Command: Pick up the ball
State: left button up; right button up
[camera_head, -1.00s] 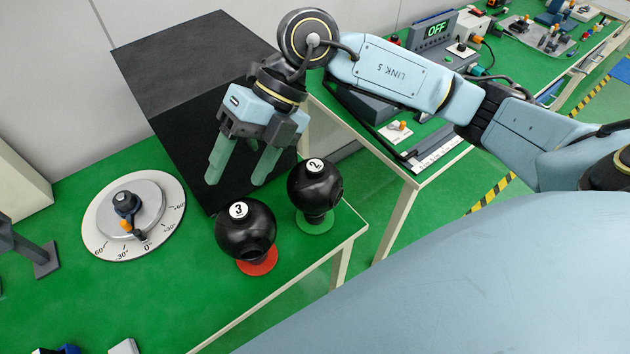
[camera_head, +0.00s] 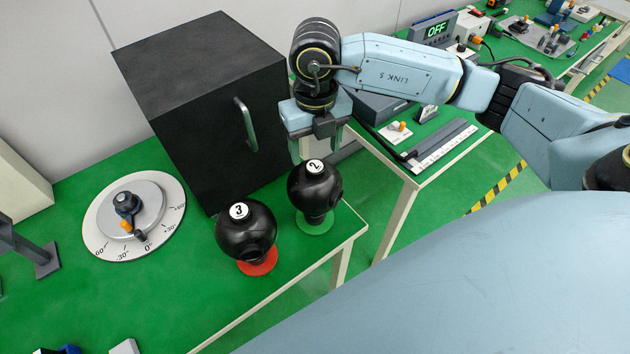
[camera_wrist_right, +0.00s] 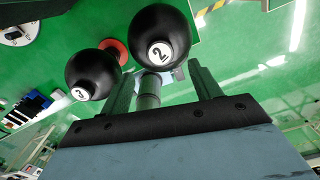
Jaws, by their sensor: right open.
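Two black balls stand at the front right of the green bench. Ball 3 (camera_head: 246,232) is over a red disc (camera_head: 258,263); ball 2 (camera_head: 315,190) is over a green disc (camera_head: 315,223), to its right. My right gripper (camera_head: 318,150) is open and empty, just behind and above ball 2, fingers pointing down and partly hidden behind the ball. In the right wrist view, ball 2 (camera_wrist_right: 160,36) lies beyond the gap between the open fingers (camera_wrist_right: 163,82), and ball 3 (camera_wrist_right: 92,74) is left of it. My left gripper is not in view.
A black box with a handle (camera_head: 205,105) stands behind ball 3, left of my right gripper. A round dial (camera_head: 133,220) lies to the left. The bench's front right edge is close to both balls. A second bench stands to the right.

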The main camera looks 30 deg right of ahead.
aim_at(315, 166)
jog(key=f, duration=0.5)
jog(key=shift+w+d+f+p, duration=0.15)
jog(key=shift+w+p, duration=0.1)
jog(key=shift+p, duration=0.1)
grip_shut()
